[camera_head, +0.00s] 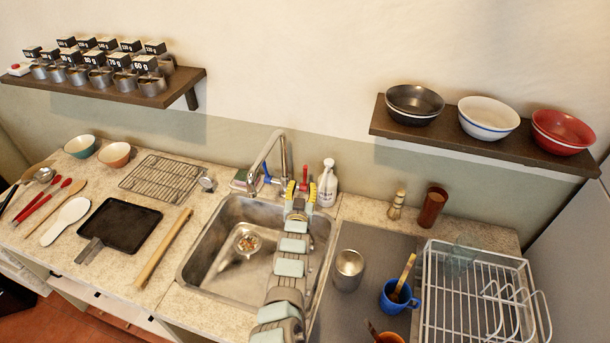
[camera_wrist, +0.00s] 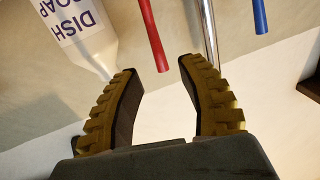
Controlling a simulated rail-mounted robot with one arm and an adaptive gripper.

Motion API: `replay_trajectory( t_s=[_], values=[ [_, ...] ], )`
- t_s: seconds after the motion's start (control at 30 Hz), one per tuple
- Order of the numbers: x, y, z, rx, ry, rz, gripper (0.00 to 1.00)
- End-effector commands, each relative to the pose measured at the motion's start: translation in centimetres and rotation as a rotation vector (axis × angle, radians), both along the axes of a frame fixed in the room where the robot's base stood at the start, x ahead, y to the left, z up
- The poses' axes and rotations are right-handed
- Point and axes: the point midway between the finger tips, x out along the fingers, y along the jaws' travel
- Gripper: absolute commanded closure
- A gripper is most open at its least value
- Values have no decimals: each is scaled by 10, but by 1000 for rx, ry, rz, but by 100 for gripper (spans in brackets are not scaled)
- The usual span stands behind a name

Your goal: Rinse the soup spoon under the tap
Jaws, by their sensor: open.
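The sink (camera_head: 200,262) has a tall chrome tap (camera_head: 283,155) at its back, also in the wrist view (camera_wrist: 207,30). The tap has a blue lever (camera_head: 267,174) on the left and a red lever (camera_head: 305,173) on the right. My gripper (camera_head: 297,188) is open at the red lever. In the wrist view the red lever (camera_wrist: 152,35) reaches down to between the open fingertips (camera_wrist: 160,68); I cannot tell whether they touch. The blue lever (camera_wrist: 260,15) is apart at the right. A metal round-bowled utensil (camera_head: 44,174) lies at the left; I cannot tell whether it is the soup spoon.
A soap bottle (camera_head: 327,184) stands close to the right of my gripper. A metal cup (camera_head: 348,268), blue mug (camera_head: 398,298) and dish rack (camera_head: 432,290) are right of the sink. A wooden rod (camera_head: 162,248) and black tray (camera_head: 120,226) lie left. Colourful bits sit at the drain (camera_head: 248,243).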

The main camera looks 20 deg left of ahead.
Motion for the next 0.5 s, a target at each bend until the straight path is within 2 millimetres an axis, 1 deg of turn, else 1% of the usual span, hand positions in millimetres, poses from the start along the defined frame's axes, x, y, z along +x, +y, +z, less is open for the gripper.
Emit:
replay_trajectory(
  t_s=[0.07,0.2,0.5],
  values=[
    [6,-1,-2,1,-1,-3,60],
    [15,0,1,0,-6,-4,60],
    [33,6,-2,2,-1,-4,60]
  ],
)
